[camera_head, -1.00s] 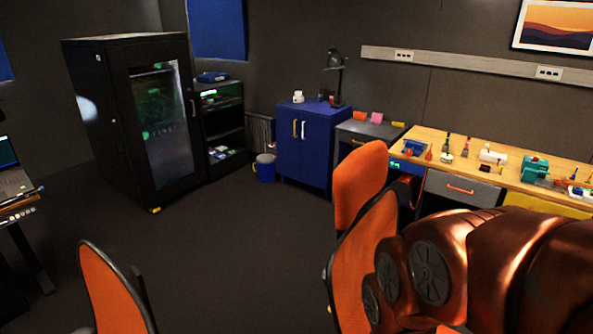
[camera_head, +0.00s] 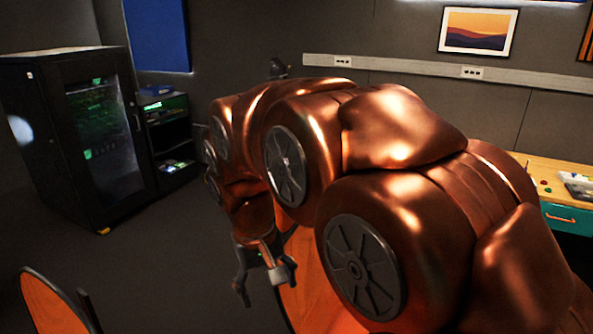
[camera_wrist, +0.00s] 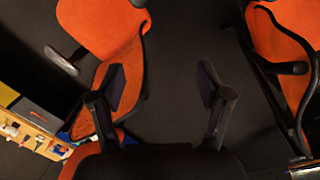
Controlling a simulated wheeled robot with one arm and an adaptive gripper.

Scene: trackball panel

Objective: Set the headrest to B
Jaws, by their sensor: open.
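No part that I can clearly tell as the headrest shows, and no mark B can be read. An orange chair (camera_head: 308,290) stands partly hidden behind my copper arm. A second orange chair (camera_head: 50,306) is at the lower left. In the wrist view, one orange chair (camera_wrist: 100,28) with a dark armrest is at the upper left, and another orange chair (camera_wrist: 272,42) is at the right. My gripper (camera_head: 263,287) hangs low in front of the orange chair in the head view. In the wrist view my gripper (camera_wrist: 162,86) is open and empty over dark floor.
A black glass-door cabinet (camera_head: 105,140) stands at the left, with a dark shelf unit (camera_head: 170,140) beside it. A wooden workbench (camera_head: 545,172) is at the right. Open dark floor (camera_head: 150,270) lies between the left chair and my gripper.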

